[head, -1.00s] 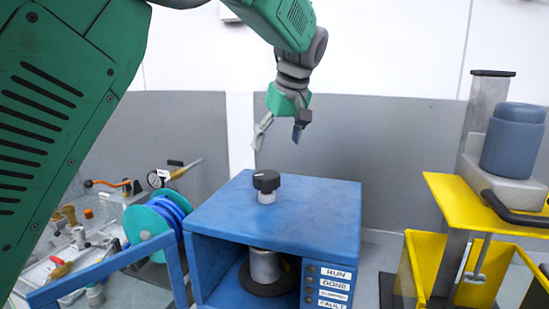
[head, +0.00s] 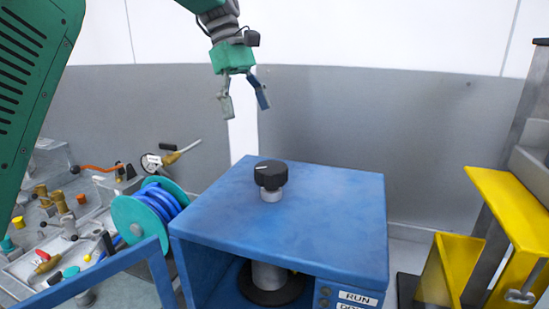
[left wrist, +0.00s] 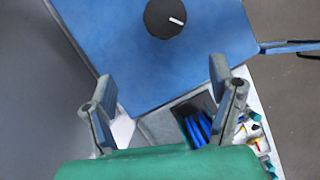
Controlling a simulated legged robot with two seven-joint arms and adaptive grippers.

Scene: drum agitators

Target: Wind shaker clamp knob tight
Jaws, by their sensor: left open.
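The clamp knob (head: 270,174) is black with a white mark and sits on a short grey collar on top of the blue shaker box (head: 330,205). In the left wrist view the knob (left wrist: 164,18) shows from above, near the top edge, beyond the fingertips. Below the box top, a grey cylinder (head: 268,274) stands on a dark round base inside the open front. My left gripper (head: 244,105) is open and empty, above and behind the knob, apart from it. Its two fingers also show in the left wrist view (left wrist: 165,92). My right gripper is not in view.
A teal reel with blue hose (head: 130,220) stands left of the box, beside a bench of fittings and valves (head: 60,225). A blue frame rail (head: 90,272) crosses the lower left. A yellow stand (head: 510,215) is at the right. The space above the box is clear.

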